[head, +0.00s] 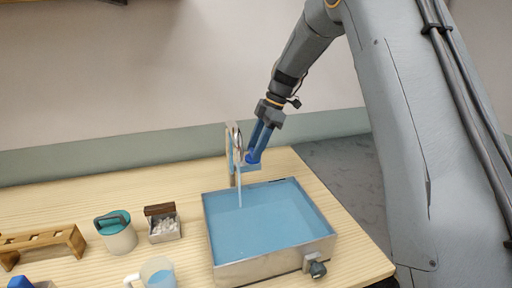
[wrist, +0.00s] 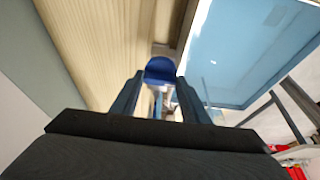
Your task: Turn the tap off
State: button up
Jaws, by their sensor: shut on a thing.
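The tap (head: 232,158) stands at the back of a metal basin (head: 268,270), and a thin pale-blue stream (head: 240,192) runs from it into the blue water. My gripper (head: 255,152) reaches down from above and is shut on the tap's blue handle (head: 252,157). In the wrist view, the rounded blue end of the handle (wrist: 160,69) shows between the dark fingertips (wrist: 158,88). The fingers hide part of the handle and tap body.
A small outlet valve (head: 317,269) juts from the basin's front. To the left stand a box of white pieces (head: 164,227), a teal-lidded jar (head: 118,234), a wooden rack (head: 42,243) and a clear jug (head: 157,272). The table behind them is clear.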

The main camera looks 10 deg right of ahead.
jog(key=shift+m, duration=0.3)
jog(key=m+b, duration=0.1)
jog(key=m+t+b, duration=0.1)
jog(key=m, duration=0.1)
jog(key=shift+s+m+t, duration=0.2)
jog(key=shift+m+t, duration=0.1)
jog(key=m+t+b, duration=0.1)
jog(key=m, duration=0.2)
jog(key=shift+s+m+b, duration=0.15)
jog(key=shift+m+b, duration=0.15)
jog(key=m, duration=0.1)
jog(key=m+t+h, duration=0.1)
jog(key=m, duration=0.1)
jog(key=shift+s+a+r+m+t, duration=0.1)
jog(key=shift+s+a+m+t, duration=0.05)
jog(key=shift+m+t, duration=0.15)
jog(key=shift+a+m+t+h+p, duration=0.15)
jog(key=shift+m+h+p, duration=0.2)
jog(key=shift+m+p, duration=0.4)
jog(key=shift+d+m+t+h+p, duration=0.15)
jog(key=shift+m+h+p, duration=0.3)
jog(key=shift+m, duration=0.5)
jog(key=shift+a, duration=0.1)
jog(key=o, duration=1.1)
jog(key=shift+c, duration=0.2)
